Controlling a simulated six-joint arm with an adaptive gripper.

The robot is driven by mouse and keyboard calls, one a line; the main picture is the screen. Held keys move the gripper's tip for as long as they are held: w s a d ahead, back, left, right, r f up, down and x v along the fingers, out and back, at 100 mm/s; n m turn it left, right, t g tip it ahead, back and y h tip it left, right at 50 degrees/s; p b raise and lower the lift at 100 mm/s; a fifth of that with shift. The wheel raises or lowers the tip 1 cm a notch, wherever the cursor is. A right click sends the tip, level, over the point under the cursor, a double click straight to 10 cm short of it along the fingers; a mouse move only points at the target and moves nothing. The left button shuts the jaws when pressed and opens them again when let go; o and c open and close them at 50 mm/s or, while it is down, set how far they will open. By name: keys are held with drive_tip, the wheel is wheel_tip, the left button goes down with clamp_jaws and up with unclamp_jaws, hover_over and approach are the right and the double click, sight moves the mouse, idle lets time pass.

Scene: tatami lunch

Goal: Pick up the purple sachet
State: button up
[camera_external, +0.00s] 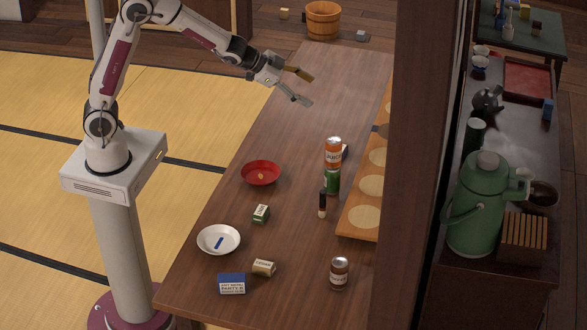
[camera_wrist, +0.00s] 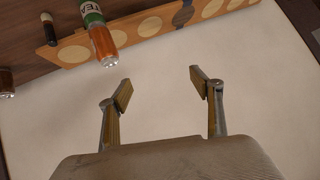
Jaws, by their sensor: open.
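I cannot make out a purple sachet in either view. My gripper (camera_external: 306,88) is open and empty, raised above the far part of the wooden table (camera_external: 290,130). In the wrist view its two fingers (camera_wrist: 163,88) are spread apart with nothing between them. A small blue item (camera_external: 219,243) lies on the white plate (camera_external: 205,239), but it looks blue rather than purple. Part of the tabletop behind the cans and the post is hidden.
An orange can (camera_external: 333,148) stands above a green can (camera_external: 332,182), beside a wooden board (camera_external: 352,222) with round discs. A red bowl (camera_external: 246,178), a green-white box (camera_external: 260,214), a blue box (camera_external: 232,284), a beige box (camera_external: 264,268) and a brown jar (camera_external: 339,273) sit nearer.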

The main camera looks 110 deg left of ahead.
drive_tip(key=a+f+t+h, duration=0.1)
drive_tip(key=a+f, duration=0.3)
drive_tip(key=f, duration=0.4)
drive_tip(key=w+a+f+t+h, duration=0.1)
drive_tip(key=a+f, duration=0.3)
drive_tip(key=f, duration=0.5)
drive_tip(key=w+a+f+m+t+h, duration=0.1)
drive_tip(key=a+f, duration=0.3)
drive_tip(key=f, duration=0.5)
drive_tip(key=shift+w+a+f+h, duration=0.2)
drive_tip(key=shift+a+h, duration=0.1)
drive_tip(key=shift+h, duration=0.3)
drive_tip(key=shift+s+f, duration=0.25)
drive_tip(key=shift+f, duration=0.25)
drive_tip(key=shift+w, duration=0.1)
drive_tip(key=shift+x, duration=1.2)
drive_tip(key=shift+w, duration=0.15)
drive_tip(key=shift+x, duration=2.45)
